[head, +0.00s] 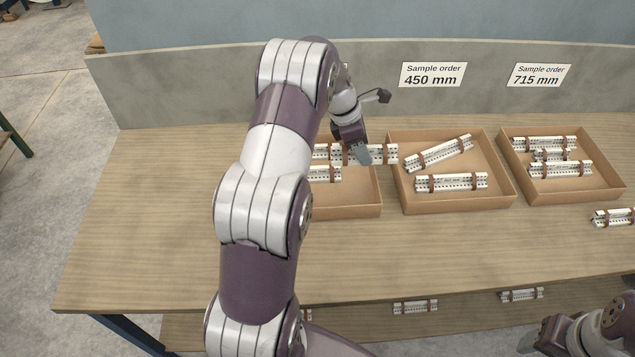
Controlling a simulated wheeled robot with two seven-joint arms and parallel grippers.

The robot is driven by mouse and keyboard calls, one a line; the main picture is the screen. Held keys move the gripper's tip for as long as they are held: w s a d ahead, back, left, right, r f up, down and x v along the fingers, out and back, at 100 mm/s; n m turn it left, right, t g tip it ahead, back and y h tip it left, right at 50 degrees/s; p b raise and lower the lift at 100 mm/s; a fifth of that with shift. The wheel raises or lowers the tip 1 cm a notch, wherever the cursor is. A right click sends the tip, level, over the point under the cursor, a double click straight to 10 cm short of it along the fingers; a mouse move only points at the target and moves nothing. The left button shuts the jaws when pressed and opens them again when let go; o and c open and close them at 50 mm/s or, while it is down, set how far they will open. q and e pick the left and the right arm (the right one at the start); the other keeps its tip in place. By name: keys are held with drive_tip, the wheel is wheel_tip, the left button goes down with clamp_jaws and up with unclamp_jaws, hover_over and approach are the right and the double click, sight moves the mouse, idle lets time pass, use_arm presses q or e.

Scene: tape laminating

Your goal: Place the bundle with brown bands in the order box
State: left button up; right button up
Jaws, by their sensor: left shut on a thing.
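My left gripper (361,153) is shut on a pale bundle with brown bands (385,154), held level at the right wall of the left cardboard box (362,210). The bundle's right end reaches toward the gap before the middle box. My arm hides the left half of this box and any sign behind it; parts of pale bundles (325,174) show inside. The middle box (455,206), below the 450 mm sign, has two banded bundles. The right box (575,199), below the 715 mm sign, has several. My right gripper (545,338) is low at the right; its jaw opening is unclear.
Another banded bundle (613,217) lies on the wooden table (450,250) at the right edge. Several bundles (415,307) lie on a lower level in front. A grey back panel (220,90) stands behind the boxes. The table's front strip is clear.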

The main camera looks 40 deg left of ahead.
use_arm(q)
hover_over(323, 203)
drive_tip(key=a, duration=0.1)
drive_tip(key=f, duration=0.7)
drive_tip(key=shift+s, duration=0.3)
drive_tip(key=shift+s+a+f, duration=0.1)
drive_tip(key=shift+a+f, duration=0.05)
drive_tip(key=shift+f, duration=2.1)
drive_tip(key=o, duration=1.1)
drive_tip(key=shift+f, duration=0.1)
